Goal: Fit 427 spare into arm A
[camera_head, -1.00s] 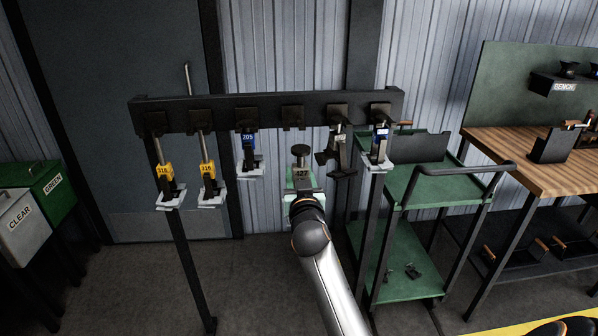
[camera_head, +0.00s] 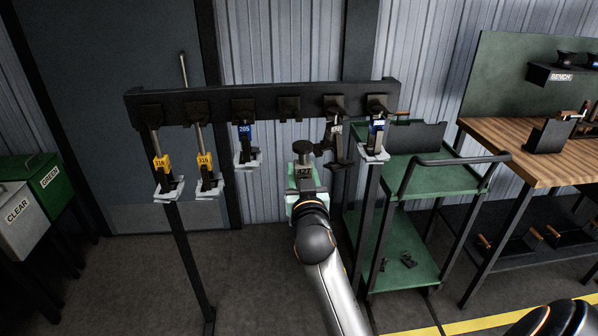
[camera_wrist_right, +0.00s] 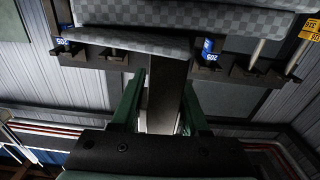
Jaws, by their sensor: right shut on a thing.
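The dark 427 piece (camera_head: 303,172), with a round knob on top, is upright in my right gripper (camera_head: 307,200), in front of the rack bar. In the right wrist view the green fingers of my right gripper (camera_wrist_right: 162,112) are shut on its dark stem (camera_wrist_right: 165,88). The dark rack bar (camera_head: 265,105) carries several holders. The fourth holder from the left (camera_head: 289,106) is empty, just above and behind the knob. A dark piece (camera_head: 336,140) with an unreadable label hangs to its right. No arm letter is readable. My left gripper is not in view.
Two yellow 316 pieces (camera_head: 163,172) and a blue 205 piece (camera_head: 245,143) hang at left, and a blue piece (camera_head: 376,138) at far right. A green cart (camera_head: 435,184) stands close at right, beside a wooden bench (camera_head: 530,152). Green and clear bins are at left.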

